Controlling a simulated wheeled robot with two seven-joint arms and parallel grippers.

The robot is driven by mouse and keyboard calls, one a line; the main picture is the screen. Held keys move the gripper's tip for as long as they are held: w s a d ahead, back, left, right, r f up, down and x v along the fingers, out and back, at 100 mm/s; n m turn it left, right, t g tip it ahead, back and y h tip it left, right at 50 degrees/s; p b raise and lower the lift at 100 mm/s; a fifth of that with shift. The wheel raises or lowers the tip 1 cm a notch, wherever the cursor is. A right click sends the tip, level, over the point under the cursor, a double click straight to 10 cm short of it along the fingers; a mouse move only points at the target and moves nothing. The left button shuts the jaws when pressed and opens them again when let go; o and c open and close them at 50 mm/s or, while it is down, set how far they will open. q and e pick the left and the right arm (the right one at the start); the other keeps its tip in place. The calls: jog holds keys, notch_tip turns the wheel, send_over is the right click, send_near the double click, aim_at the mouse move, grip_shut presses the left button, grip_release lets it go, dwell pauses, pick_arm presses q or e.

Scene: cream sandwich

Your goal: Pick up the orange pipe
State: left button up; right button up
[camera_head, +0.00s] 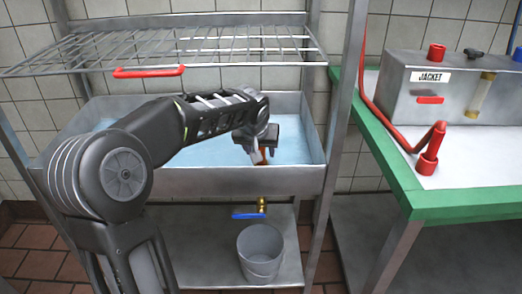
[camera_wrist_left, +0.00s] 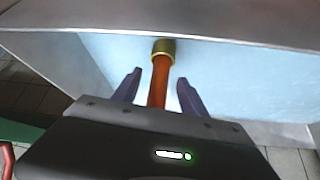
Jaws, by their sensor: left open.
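The orange pipe (camera_wrist_left: 159,82) stands in the sink basin with a brass-coloured collar (camera_wrist_left: 163,47) at its far end. In the head view only a small orange-red part of it (camera_head: 263,156) shows beneath my gripper. My left gripper (camera_wrist_left: 158,76) is open, with one dark finger on each side of the pipe and a visible gap to both. In the head view the left gripper (camera_head: 258,153) is over the basin's right part, largely hiding the pipe. My right gripper is in neither view.
The steel sink (camera_head: 300,178) holds pale blue liquid. A wire rack (camera_head: 240,45) with a red handle (camera_head: 149,72) is above it. A blue-handled valve (camera_head: 249,216) and grey bucket (camera_head: 261,254) are below. A green-edged bench (camera_head: 470,212) with a steel tank (camera_head: 430,90) stands right.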

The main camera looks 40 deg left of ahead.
pick_arm(q)
jog(key=shift+w+f, duration=0.15)
jog(key=shift+f, duration=0.15)
dwell(0.4)
grip_shut()
dwell(0.3)
